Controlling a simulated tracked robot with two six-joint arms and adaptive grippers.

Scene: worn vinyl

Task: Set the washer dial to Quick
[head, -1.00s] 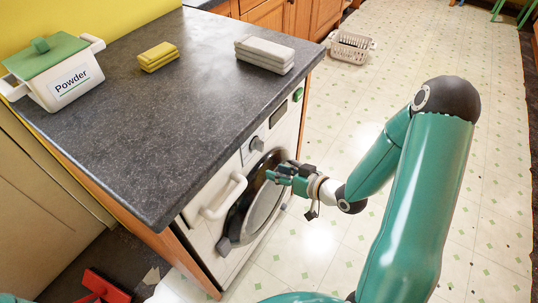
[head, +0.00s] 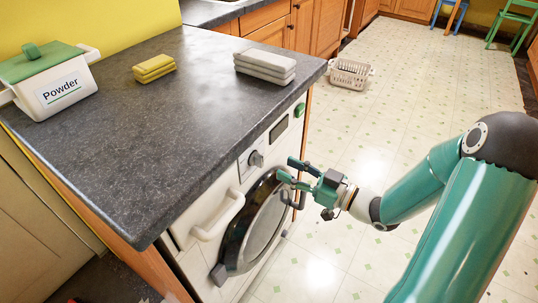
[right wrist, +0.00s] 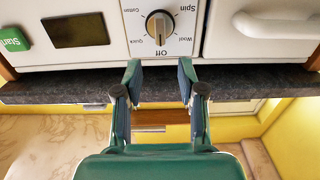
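The washer dial (head: 256,158) is a dark round knob on the white front panel. The right wrist view shows the dial (right wrist: 160,26) upside down, with Spin, Cotton, Quick, Off and Wool around it. Its raised bar appears to line up with Off. My right gripper (head: 288,170) is in front of the washer, just off the panel near the dial and door top. In the right wrist view the gripper (right wrist: 160,75) has its two fingers apart with nothing between them, and the dial lies beyond the fingertips, untouched. My left gripper is out of view.
The washer door (head: 254,226) is round and dark-rimmed. A white handle (head: 220,217) juts from the front. A green Start button (head: 299,109) and dark display (head: 278,130) are beyond the dial. The worktop (head: 130,150) overhangs the panel. The floor beside my right arm is clear.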

